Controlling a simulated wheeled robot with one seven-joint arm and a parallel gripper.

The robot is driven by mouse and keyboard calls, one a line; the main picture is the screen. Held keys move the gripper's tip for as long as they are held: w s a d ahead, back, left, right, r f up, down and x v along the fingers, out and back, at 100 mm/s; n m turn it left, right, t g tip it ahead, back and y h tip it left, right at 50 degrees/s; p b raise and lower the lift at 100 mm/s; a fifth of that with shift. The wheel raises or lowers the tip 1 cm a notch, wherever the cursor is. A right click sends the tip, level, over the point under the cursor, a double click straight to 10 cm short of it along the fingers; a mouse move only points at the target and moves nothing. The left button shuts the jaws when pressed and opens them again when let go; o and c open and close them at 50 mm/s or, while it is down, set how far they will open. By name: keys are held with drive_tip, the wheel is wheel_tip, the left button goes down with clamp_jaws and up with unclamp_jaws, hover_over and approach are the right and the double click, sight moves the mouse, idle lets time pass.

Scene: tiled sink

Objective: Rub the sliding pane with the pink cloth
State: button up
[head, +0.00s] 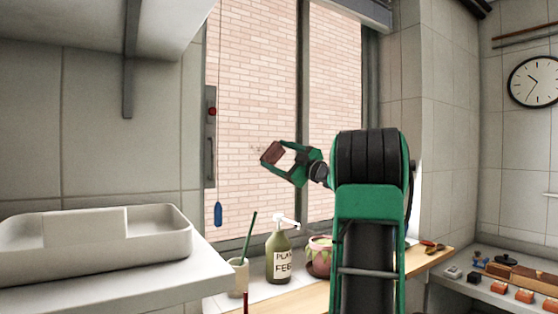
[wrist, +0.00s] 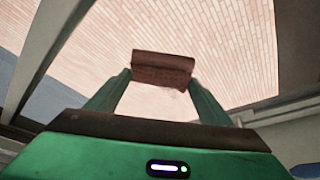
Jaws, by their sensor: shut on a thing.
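My gripper (head: 276,157) is green and shut on a folded pink cloth (head: 271,153), which looks dull reddish-brown here. In the wrist view the cloth (wrist: 162,70) is held between the two green fingertips (wrist: 160,80). The sliding pane (head: 253,110) is the left window pane, with a brick wall showing through it. The cloth is in front of the pane's right half; I cannot tell whether it touches the glass. A faint dark smudge (head: 256,149) shows just left of the cloth.
A pump bottle (head: 278,258), a cup with a green stick (head: 238,276) and a pink pot (head: 319,257) stand on the sill below. A window handle (head: 211,135) and a hanging blue tag (head: 218,214) are at the pane's left. A white basin (head: 150,240) is at left.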

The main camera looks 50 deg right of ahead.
drive_tip(key=shift+w+a, duration=0.45)
drive_tip(key=shift+a, duration=1.1)
drive_tip(key=shift+w+a, duration=0.4)
drive_tip(key=shift+a, duration=1.1)
drive_tip(key=shift+w+a, duration=0.45)
drive_tip(key=shift+a, duration=1.1)
drive_tip(key=shift+s+a, duration=0.2)
drive_tip(key=shift+s, duration=0.75)
drive_tip(key=shift+s+a, duration=0.25)
drive_tip(key=shift+s, duration=0.75)
drive_tip(key=shift+s+a, duration=0.2)
drive_tip(key=shift+s, duration=0.75)
drive_tip(key=s, duration=0.3)
drive_tip(key=shift+a, duration=0.35)
drive_tip(key=shift+w, duration=0.1)
